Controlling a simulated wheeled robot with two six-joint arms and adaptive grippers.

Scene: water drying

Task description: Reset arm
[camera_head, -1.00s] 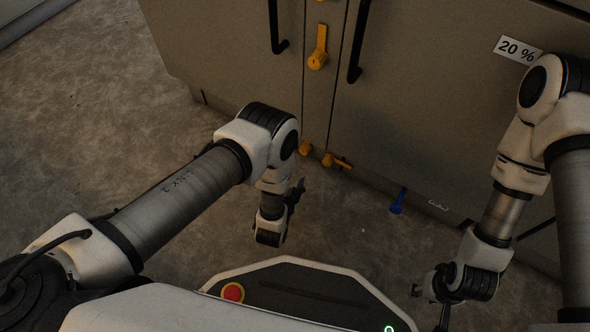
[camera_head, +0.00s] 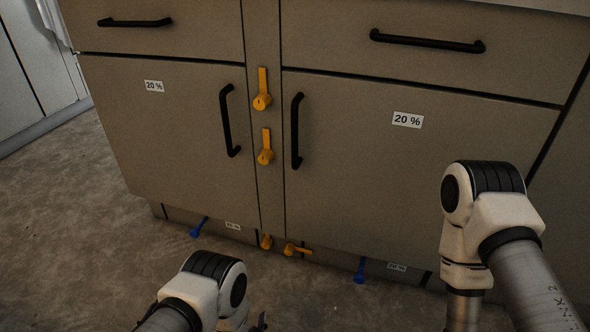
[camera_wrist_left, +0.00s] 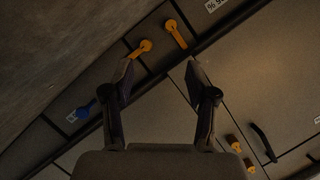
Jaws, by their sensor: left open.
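My left gripper (camera_wrist_left: 160,78) is open in the left wrist view, its two dark fingers apart with nothing between them. The fingers are in front of the cabinet's lower part and its valves, as seen in that view; I cannot tell the distance. In the head view my left arm comes in at the bottom left, and only a small dark piece of the left gripper (camera_head: 262,321) shows at the bottom edge. My right arm shows at the lower right, bent downward, and its gripper is below the frame.
A grey-brown cabinet (camera_head: 400,190) with black handles fills the head view. Yellow valves (camera_head: 262,92) line its centre strip, with more near the bottom. Blue valves (camera_head: 359,271) hang low on either side. The concrete floor (camera_head: 70,235) at the left is clear.

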